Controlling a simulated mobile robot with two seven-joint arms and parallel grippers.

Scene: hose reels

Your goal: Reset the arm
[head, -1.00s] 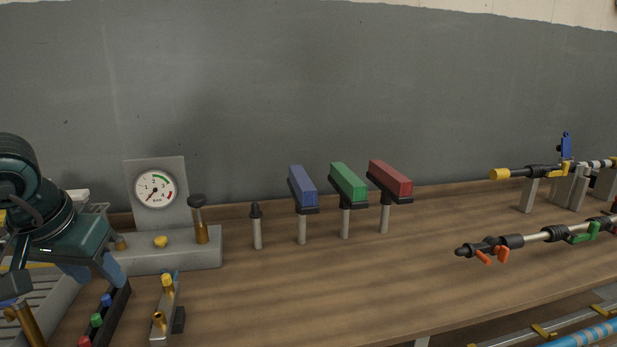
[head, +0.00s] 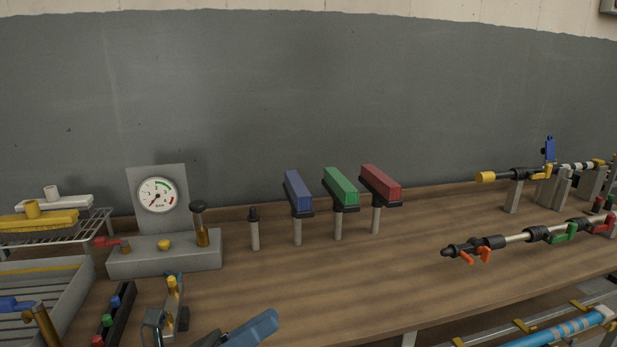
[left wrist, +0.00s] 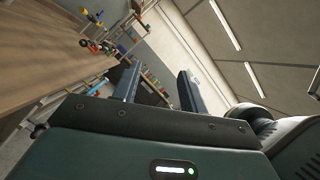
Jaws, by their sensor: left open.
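My left gripper (head: 248,329) shows only in part at the bottom edge of the head view, with a blue finger in front of the bench. In the left wrist view, the left gripper (left wrist: 158,80) has its two fingers spread wide with nothing between them. The wrist is turned so that the bench top (left wrist: 40,45) lies at the left and the room's ceiling at the right. My right gripper is not in view.
A gauge stand (head: 157,195) is at the left on the bench. Blue (head: 298,190), green (head: 341,187) and red (head: 381,184) blocks stand on posts. A hose pipe with valves (head: 515,238) lies right.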

